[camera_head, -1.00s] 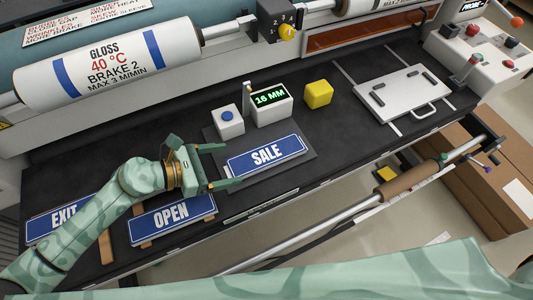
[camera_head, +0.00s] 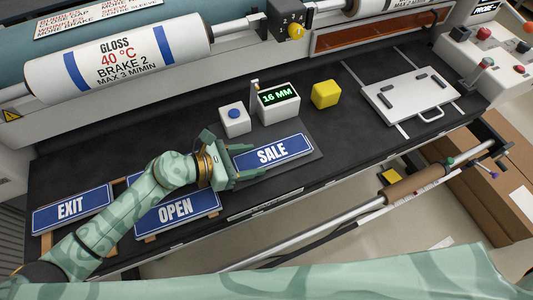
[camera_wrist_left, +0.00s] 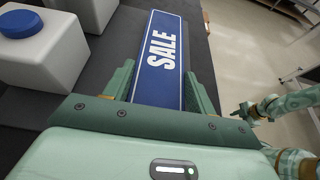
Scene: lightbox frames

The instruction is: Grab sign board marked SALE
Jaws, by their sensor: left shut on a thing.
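The SALE sign board (camera_head: 280,151), blue with white letters and a white border, lies on a dark plate at the front of the bench. In the left wrist view the sign (camera_wrist_left: 162,60) runs away from me between the two fingers. My left gripper (camera_head: 243,163) is shut on the near left end of the sign, with a finger (camera_wrist_left: 122,82) along each long edge. The palm hides that end. My right gripper is not in view in the head view; part of an arm shows at the right of the wrist view, and its jaws are unclear.
The OPEN sign (camera_head: 176,210) and EXIT sign (camera_head: 71,208) lie on wooden strips to the left. A blue-button box (camera_head: 235,122), a 16 MM display (camera_head: 279,100) and a yellow block (camera_head: 326,94) stand behind the SALE sign. A white roller (camera_head: 118,62) is further back.

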